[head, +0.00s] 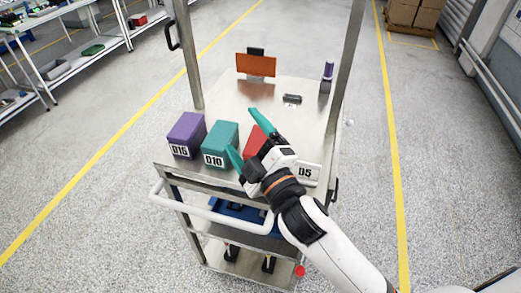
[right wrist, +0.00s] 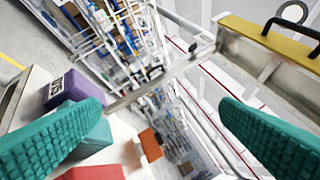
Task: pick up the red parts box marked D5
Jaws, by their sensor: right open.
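The red box (head: 254,141) stands on the cart's top, right of the teal D10 box (head: 220,143). My right gripper and wrist hide much of it. A white label marked D5 (head: 306,172) shows right of my wrist; I cannot tell whether it is on the red box. My right gripper (head: 241,129) is open and empty, its teal fingers apart above the D10 and red boxes. In the right wrist view a red surface (right wrist: 95,173) shows at the bottom edge, between the spread fingers (right wrist: 162,105). My left gripper is out of view.
A purple D15 box (head: 186,134) stands left of D10. An orange panel (head: 256,65), a small dark item (head: 292,99) and a purple-topped item (head: 327,76) are farther back on the steel cart (head: 225,96). Upright posts flank the cart. Its middle top is mostly clear.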

